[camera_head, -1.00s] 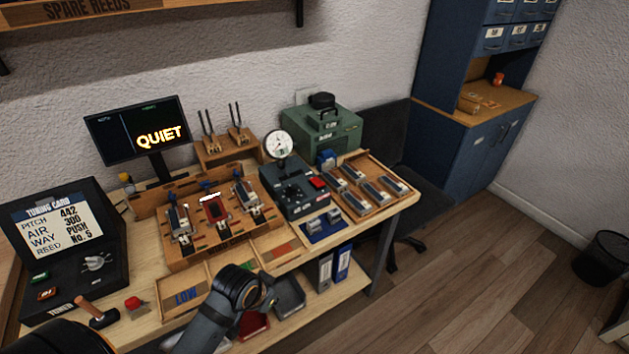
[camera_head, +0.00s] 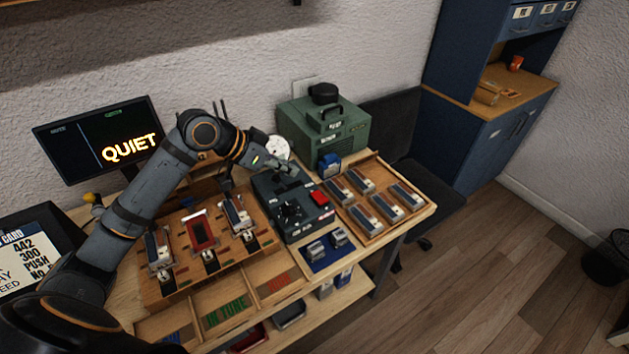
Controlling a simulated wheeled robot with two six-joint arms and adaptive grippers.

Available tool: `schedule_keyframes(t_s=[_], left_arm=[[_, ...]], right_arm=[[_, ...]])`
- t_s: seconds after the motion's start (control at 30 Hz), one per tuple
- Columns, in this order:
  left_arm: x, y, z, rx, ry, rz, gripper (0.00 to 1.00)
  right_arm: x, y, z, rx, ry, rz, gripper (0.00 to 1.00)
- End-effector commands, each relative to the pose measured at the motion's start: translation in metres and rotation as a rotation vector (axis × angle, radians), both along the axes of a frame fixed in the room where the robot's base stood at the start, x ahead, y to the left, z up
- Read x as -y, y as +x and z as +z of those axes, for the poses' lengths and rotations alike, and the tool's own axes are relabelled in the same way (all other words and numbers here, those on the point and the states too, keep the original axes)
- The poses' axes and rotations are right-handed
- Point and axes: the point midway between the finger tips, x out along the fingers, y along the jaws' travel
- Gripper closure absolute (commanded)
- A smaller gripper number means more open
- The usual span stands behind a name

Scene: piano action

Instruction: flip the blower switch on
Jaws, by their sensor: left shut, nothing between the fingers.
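A dark control box (camera_head: 292,225) stands on the bench, with a black knob (camera_head: 291,211) and a red switch (camera_head: 319,198) on its sloped top. The red switch looks like the blower switch; its position is too small to read. A green blower-like unit (camera_head: 325,130) with a black cap stands behind the box. My left gripper (camera_head: 288,169) is shut and empty. It is over the back of the control box, up and left of the red switch and apart from it. It partly hides the round gauge (camera_head: 278,147). My right gripper is out of view.
A wooden rack (camera_head: 213,270) with reed blocks lies left of the box, under my left arm. A tray of several metal-topped blocks (camera_head: 379,228) lies to the right, and a blue mat (camera_head: 330,262) in front. A monitor (camera_head: 100,138) reads QUIET.

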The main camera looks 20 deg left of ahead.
Motion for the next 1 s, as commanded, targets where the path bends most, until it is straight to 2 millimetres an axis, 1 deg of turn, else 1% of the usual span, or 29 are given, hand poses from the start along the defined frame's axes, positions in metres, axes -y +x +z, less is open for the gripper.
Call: schedule_keyframes(t_s=[0.2, 0.27, 0.3, 0.37, 0.43, 0.53, 0.6, 0.63, 0.73, 0.83, 0.93, 1.0], left_arm=[[0.001, 0.0, -0.001, 0.0, -0.001, -0.001, 1.0], [0.002, 0.001, -0.002, 0.0, -0.003, 0.0, 1.0], [0.003, 0.003, -0.004, 0.001, -0.004, 0.0, 1.0], [0.007, 0.006, -0.007, 0.001, -0.007, 0.0, 1.0], [0.012, 0.01, -0.013, 0.0, -0.008, -0.001, 1.0], [0.022, 0.019, -0.025, -0.002, -0.01, 0.0, 1.0], [0.029, 0.025, -0.034, -0.002, -0.011, -0.001, 1.0], [0.032, 0.028, -0.039, -0.003, -0.01, -0.001, 1.0], [0.044, 0.039, -0.054, -0.004, -0.009, -0.001, 1.0], [0.054, 0.049, -0.069, -0.004, -0.007, -0.001, 1.0], [0.054, 0.047, -0.087, -0.007, -0.001, 0.0, 1.0], [0.054, 0.047, -0.096, -0.004, 0.0, 0.0, 1.0]], right_arm=[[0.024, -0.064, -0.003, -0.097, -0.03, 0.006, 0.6], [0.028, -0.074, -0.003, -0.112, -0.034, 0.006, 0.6], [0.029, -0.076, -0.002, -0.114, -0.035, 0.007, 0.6], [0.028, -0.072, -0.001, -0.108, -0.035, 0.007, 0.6], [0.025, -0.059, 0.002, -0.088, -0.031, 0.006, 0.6], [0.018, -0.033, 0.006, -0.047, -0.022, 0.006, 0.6], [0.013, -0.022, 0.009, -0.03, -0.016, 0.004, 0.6], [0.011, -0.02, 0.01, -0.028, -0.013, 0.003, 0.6], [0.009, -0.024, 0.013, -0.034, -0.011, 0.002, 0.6], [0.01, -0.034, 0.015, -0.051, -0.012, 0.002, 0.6], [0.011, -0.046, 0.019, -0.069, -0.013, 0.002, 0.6], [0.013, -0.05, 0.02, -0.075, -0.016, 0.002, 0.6]])
